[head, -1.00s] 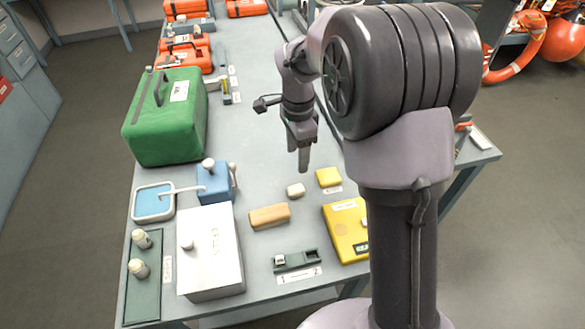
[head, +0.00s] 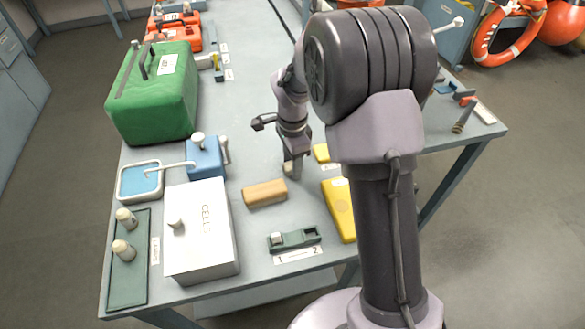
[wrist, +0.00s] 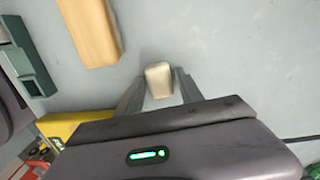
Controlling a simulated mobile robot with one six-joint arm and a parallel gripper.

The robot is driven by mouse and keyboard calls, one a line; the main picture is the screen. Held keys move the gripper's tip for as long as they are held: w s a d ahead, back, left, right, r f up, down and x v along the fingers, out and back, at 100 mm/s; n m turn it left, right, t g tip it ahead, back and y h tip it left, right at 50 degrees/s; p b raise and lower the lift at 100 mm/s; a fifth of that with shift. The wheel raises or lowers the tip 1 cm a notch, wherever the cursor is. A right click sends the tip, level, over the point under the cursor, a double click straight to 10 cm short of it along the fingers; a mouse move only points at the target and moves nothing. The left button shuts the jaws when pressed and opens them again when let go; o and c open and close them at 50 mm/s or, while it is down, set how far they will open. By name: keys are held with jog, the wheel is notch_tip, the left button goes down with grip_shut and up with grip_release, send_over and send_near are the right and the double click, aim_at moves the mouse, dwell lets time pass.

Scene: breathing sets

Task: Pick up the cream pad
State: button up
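The cream pad (wrist: 159,80) is a small rounded block on the grey table. In the wrist view it lies between the fingertips of my gripper (wrist: 161,84), with its near part between them and narrow gaps at its sides. My gripper is open and low over the table. In the head view my gripper (head: 293,172) points down at the pad's place, and its fingers hide most of the pad; a small cream edge (head: 287,168) shows beside them.
A tan block (head: 265,193) lies just left of my gripper; it also shows in the wrist view (wrist: 90,30). Yellow cases (head: 339,205) are to the right, partly behind my arm. A white box (head: 203,235), a green tray with slots (head: 294,239) and a green case (head: 155,95) stand around.

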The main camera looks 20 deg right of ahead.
grip_shut()
notch_tip(320, 180, up, 10)
jog(key=p, duration=0.4)
